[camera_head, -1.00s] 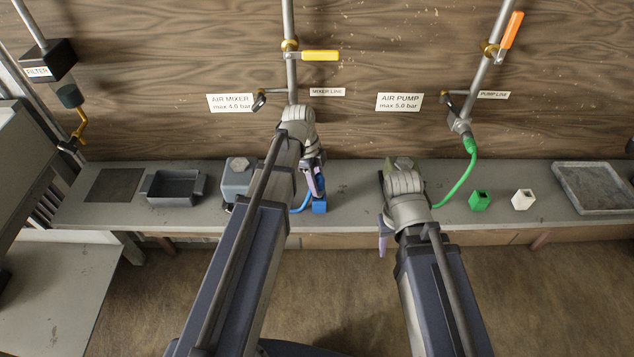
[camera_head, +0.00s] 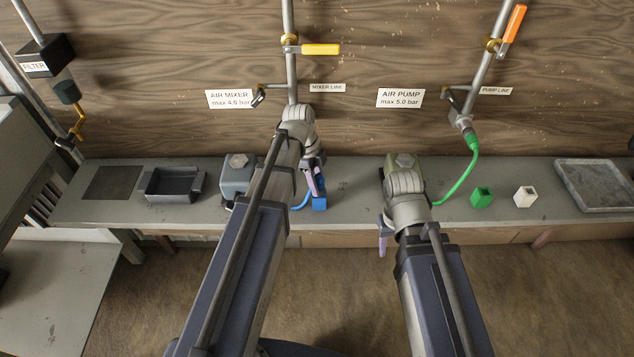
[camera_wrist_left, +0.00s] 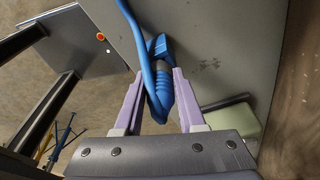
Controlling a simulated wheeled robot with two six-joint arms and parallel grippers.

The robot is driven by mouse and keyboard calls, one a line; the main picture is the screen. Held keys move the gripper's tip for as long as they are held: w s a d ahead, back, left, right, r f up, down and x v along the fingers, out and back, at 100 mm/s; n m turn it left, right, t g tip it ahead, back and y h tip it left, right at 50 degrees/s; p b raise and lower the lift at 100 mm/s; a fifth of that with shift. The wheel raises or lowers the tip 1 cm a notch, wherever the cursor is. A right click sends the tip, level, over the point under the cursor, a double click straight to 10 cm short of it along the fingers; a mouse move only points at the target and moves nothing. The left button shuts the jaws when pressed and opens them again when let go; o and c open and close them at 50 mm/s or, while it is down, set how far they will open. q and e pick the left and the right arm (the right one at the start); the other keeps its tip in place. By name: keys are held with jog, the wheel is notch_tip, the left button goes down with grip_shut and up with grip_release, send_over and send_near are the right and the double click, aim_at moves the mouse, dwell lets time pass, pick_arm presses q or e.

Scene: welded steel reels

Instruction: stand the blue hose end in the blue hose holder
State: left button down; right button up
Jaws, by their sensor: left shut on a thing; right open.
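My left gripper (camera_head: 316,182) is over the bench, just behind and above the small blue hose holder (camera_head: 319,204). In the left wrist view its purple fingers (camera_wrist_left: 160,97) are shut on the dark, ribbed blue hose end (camera_wrist_left: 160,84). The blue holder (camera_wrist_left: 160,44) shows just past the hose end there; I cannot tell whether the tip is inside it or only close to it. The blue hose (camera_wrist_left: 137,30) loops beside the hose end and also shows on the bench (camera_head: 301,204). My right gripper (camera_head: 383,240) is open at the bench's front edge, partly hidden by its arm.
A blue-grey box (camera_head: 238,174) and a dark tray (camera_head: 172,184) stand left on the bench. A greenish box (camera_head: 402,161) is behind my right wrist. A green holder (camera_head: 481,197), white holder (camera_head: 525,196) and green hose (camera_head: 463,178) are right. Bench between arms is mostly clear.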

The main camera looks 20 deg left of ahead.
pick_arm(q)
jog(key=shift+f, duration=0.3)
jog(key=shift+c, duration=2.1)
grip_release()
jog(key=shift+r, duration=0.15)
jog(key=p+v, duration=0.3)
jog(key=d+p+v, duration=0.1)
jog(key=p+v, duration=0.4)
jog(key=shift+d+r+p, duration=0.35)
jog(key=shift+r, duration=0.2)
jog(key=shift+f, duration=0.1)
jog(key=shift+s+d, duration=0.1)
